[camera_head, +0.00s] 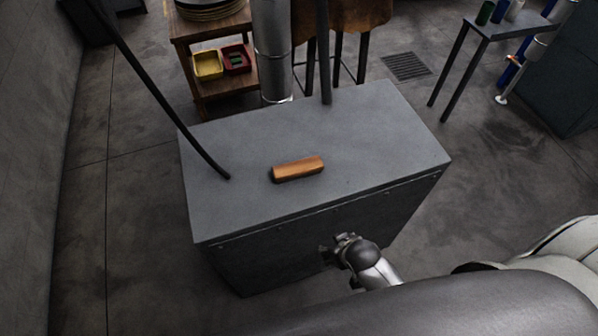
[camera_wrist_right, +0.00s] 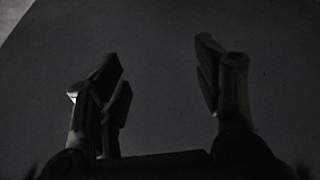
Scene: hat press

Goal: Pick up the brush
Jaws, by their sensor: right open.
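The brush (camera_head: 298,168) is an orange-brown wooden block lying on the grey top of a cabinet (camera_head: 400,130), near the middle of that top. My right gripper (camera_head: 328,252) is in front of the cabinet's front face, nearer to me than the brush and apart from it. In the right wrist view my right gripper (camera_wrist_right: 160,85) has its two fingers spread wide with nothing between them. Only a dark plain surface shows behind them, and the brush is not seen there. My left gripper is not in view.
A thin dark rod (camera_head: 160,98) slants down to the cabinet top left of the brush. A dark post (camera_head: 324,60) stands at its back edge. A wooden shelf (camera_head: 215,25) with yellow and red trays is behind. A small table (camera_head: 500,25) with cups stands at back right.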

